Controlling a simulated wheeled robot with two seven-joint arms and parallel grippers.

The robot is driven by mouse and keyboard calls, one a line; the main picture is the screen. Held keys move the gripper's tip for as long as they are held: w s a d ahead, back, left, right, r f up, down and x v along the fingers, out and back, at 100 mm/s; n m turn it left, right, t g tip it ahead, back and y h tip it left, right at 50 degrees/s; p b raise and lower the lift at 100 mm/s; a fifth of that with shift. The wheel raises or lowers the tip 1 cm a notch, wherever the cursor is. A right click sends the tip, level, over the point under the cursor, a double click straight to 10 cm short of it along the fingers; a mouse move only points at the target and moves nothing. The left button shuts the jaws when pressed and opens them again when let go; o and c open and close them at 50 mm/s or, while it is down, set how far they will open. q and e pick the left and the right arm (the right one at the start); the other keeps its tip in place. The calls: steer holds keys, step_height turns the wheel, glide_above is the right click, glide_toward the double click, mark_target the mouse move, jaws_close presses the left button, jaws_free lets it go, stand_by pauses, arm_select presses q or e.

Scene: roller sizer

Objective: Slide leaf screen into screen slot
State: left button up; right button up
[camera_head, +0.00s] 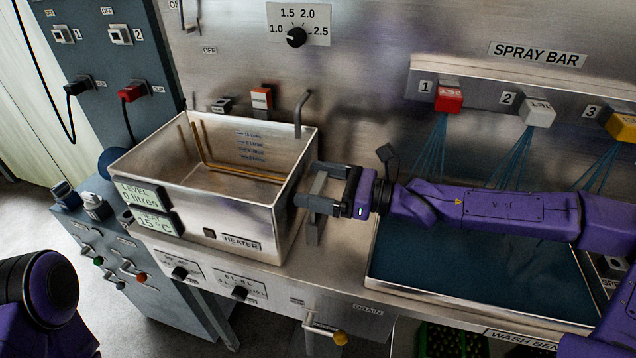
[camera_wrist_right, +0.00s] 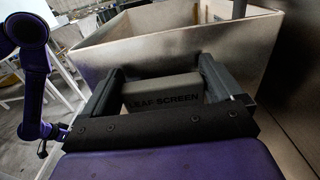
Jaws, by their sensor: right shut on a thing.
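The leaf screen (camera_wrist_right: 163,94) shows in the right wrist view as a grey block with its name on it, between the two fingers of my right gripper (camera_wrist_right: 162,82). My right gripper (camera_head: 316,198) is shut on it, just outside the right wall of the open metal tank (camera_head: 262,220) in the head view. Brown rails (camera_head: 240,171) run inside the tank; I cannot make out which part is the screen slot.
A bent grey pipe (camera_head: 302,112) stands at the tank's back right corner. A blue-floored wash tray (camera_head: 480,275) lies under my right arm, below the spray bar buttons (camera_head: 448,99). A yellow-knobbed drain lever (camera_head: 338,338) sticks out below the bench front.

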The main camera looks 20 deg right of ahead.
mark_target(323, 192)
steer(key=shift+f+b, duration=1.75)
steer(key=shift+f, duration=0.05)
steer(key=o, duration=0.7)
steer(key=shift+o, duration=0.2)
steer(key=shift+s+d+r+p, duration=0.2)
steer(key=shift+d+p, duration=0.1)
steer(key=shift+p, duration=0.1)
steer(key=p+v, duration=0.3)
steer(key=r+p+v, duration=0.1)
steer(key=p+v, duration=0.2)
steer(key=shift+w+r+p, duration=0.1)
steer(key=shift+p, duration=0.3)
steer(key=d+p, duration=0.1)
steer(key=s+d+f+p, duration=0.1)
steer(key=p, duration=0.1)
steer(key=s+d+p, duration=0.1)
steer(key=shift+s+f+p, duration=0.25)
steer(key=shift+f+p, duration=0.05)
steer(key=shift+f, duration=0.05)
